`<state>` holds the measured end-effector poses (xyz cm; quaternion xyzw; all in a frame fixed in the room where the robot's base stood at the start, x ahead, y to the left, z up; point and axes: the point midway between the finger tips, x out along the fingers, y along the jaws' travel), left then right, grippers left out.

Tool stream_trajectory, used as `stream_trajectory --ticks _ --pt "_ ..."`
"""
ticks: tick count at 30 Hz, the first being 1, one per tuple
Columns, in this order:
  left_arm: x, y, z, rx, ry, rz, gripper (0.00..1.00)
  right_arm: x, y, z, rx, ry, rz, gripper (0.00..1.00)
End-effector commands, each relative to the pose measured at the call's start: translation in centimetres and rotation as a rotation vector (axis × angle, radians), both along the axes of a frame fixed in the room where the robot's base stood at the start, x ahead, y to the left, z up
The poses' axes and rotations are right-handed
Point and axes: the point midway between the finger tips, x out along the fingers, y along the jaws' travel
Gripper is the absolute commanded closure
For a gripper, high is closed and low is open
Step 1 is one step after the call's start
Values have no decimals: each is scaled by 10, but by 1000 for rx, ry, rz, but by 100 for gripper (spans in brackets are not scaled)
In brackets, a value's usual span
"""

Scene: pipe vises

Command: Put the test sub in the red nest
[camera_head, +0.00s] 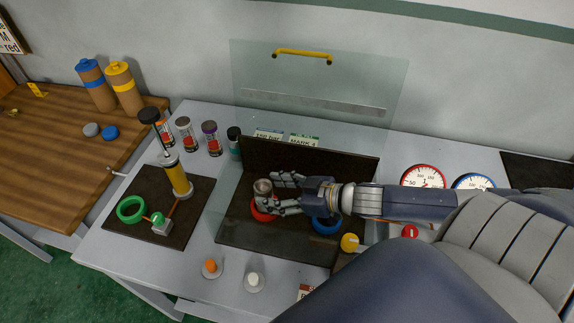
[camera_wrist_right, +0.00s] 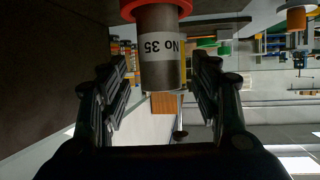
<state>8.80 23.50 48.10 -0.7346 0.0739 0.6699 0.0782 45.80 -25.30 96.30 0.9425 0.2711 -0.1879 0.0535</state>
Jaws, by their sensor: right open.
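The test sub (camera_head: 262,187) is a short grey-brown cylinder standing upright at the red nest (camera_head: 259,213) on the dark plate. In the right wrist view the sub (camera_wrist_right: 162,65) carries a white band reading "No 35", and its end meets the red ring (camera_wrist_right: 185,8) of the nest. That view is upside down. My right gripper (camera_head: 281,193) is open with one finger on each side of the sub; gaps show between fingers and sub. The fingers partly cover the nest in the head view. My left gripper is not in view.
A blue nest (camera_head: 327,226) lies under my right wrist. A raised clear shield (camera_head: 320,85) stands behind the dark plate (camera_head: 245,240). To the left are a hand pump (camera_head: 175,175) and a green ring (camera_head: 131,209). Two gauges (camera_head: 423,177) stand at right.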

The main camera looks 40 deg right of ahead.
Motion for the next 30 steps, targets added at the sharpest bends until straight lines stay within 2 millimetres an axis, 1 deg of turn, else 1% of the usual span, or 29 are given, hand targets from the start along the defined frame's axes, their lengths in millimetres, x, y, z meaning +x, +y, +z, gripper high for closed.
stream_trajectory --ticks 3,12,30 --pt "0 0 0 0 0 0 60 -11 -6 4 1 3 2 42" --pt "0 0 2 0 0 1 60 -28 -17 13 0 1 2 42" --pt "0 0 3 0 0 1 60 -30 -19 16 -1 -2 2 42"
